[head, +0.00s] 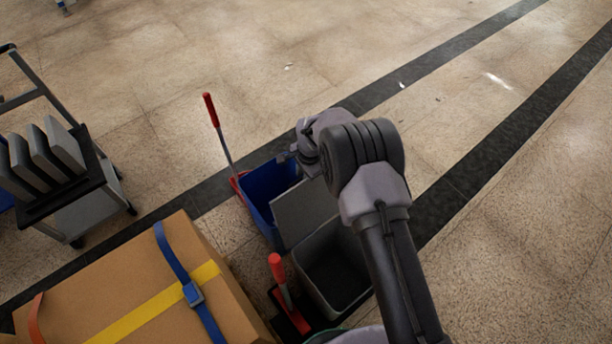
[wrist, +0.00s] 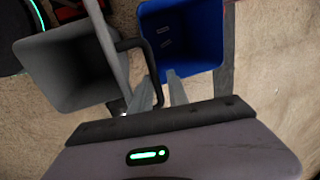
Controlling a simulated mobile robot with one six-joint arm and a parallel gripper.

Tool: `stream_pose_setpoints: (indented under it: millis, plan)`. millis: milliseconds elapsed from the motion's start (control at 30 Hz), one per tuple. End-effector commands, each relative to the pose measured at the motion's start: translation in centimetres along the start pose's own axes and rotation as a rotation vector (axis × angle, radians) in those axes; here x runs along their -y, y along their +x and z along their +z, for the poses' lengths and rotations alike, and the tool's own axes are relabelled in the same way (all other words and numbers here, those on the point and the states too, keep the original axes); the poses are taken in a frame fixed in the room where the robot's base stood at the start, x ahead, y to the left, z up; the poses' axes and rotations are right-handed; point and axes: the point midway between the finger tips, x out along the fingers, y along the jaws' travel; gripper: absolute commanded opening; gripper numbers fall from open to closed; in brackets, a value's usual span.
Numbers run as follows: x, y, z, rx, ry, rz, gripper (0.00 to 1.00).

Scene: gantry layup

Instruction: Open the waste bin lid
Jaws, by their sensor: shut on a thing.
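The grey waste bin (head: 318,291) stands on the floor in front of my arm, and its dark interior shows. Its grey lid (head: 303,212) is raised, roughly upright, between the grey bin and a blue bin. In the wrist view the grey bin (wrist: 45,97) is open at left, with the lid (wrist: 104,45) seen nearly edge-on at its right side. A black handle (wrist: 150,62) stands out from the lid. My gripper (wrist: 160,84) is shut on this handle. In the head view my wrist hides the handle and the fingertips.
The blue bin (head: 257,203) stands right beyond the lid; it also shows in the wrist view (wrist: 181,37). Red-handled tools (head: 212,110) stand close by. A strapped cardboard box (head: 140,285) is at lower left, a cart (head: 70,205) at far left. Floor at right is clear.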

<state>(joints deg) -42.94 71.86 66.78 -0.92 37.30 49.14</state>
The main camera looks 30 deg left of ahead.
Motion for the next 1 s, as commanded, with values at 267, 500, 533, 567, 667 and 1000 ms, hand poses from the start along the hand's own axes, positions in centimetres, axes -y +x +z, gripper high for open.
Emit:
stream_pose_setpoints:
  millis: [267,500,533,567,667,1000]
  plan:
    - [0.82,0.29,0.22,-0.006,-0.002,-0.022,0.0]
    - [0.51,0.55,0.3,-0.003,0.0,-0.016,0.33]
    - [0.48,0.57,0.31,-0.003,0.0,-0.015,0.33]
    - [0.46,0.59,0.32,-0.003,0.0,-0.015,0.33]
    - [0.41,0.62,0.34,-0.002,-0.001,-0.014,0.33]
    - [0.35,0.13,0.36,-0.002,-0.001,-0.012,0.33]
